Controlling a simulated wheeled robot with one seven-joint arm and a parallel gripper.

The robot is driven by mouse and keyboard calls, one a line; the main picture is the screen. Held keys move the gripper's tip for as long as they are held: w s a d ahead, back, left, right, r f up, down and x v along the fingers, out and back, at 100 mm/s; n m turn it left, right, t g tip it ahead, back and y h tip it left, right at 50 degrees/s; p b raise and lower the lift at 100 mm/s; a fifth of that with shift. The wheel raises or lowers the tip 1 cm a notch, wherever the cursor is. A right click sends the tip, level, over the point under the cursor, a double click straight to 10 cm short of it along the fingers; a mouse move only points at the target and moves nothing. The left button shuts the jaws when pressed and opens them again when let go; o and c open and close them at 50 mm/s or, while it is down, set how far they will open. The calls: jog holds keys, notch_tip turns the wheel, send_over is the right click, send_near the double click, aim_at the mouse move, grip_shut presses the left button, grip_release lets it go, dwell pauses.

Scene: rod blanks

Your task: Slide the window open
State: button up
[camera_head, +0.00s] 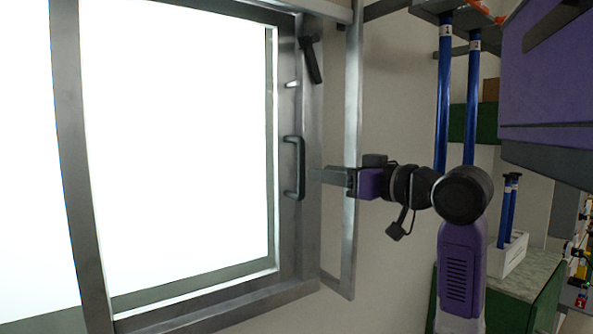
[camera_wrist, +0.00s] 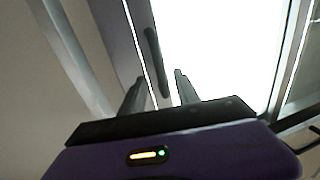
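The window (camera_head: 185,150) is a bright white pane in a grey metal frame, filling the left of the head view. A dark upright pull handle (camera_head: 300,168) sits on the sash's right stile. It also shows in the wrist view (camera_wrist: 156,60), ahead of the fingers. A dark lever (camera_head: 311,60) is higher on the frame. My gripper (camera_head: 313,174) reaches in from the right, its fingertips close to the handle. In the wrist view, my gripper (camera_wrist: 159,84) has its fingers apart with nothing held. I cannot tell whether a fingertip touches the handle.
An outer metal frame edge (camera_head: 352,150) stands out from the wall beneath my forearm. Blue rods (camera_head: 444,100) hang on a rack at the upper right. A white holder with blue rods (camera_head: 508,255) stands on a green cabinet (camera_head: 535,275) at the lower right.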

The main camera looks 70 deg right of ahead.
aim_at(301, 170)
jog(key=p+x, duration=0.1)
jog(key=x, duration=0.6)
jog(key=shift+w+d, duration=0.15)
jog(key=shift+w, duration=0.1)
jog(key=shift+c, duration=0.5)
jog(key=shift+f, duration=0.1)
grip_shut()
dwell(0.5)
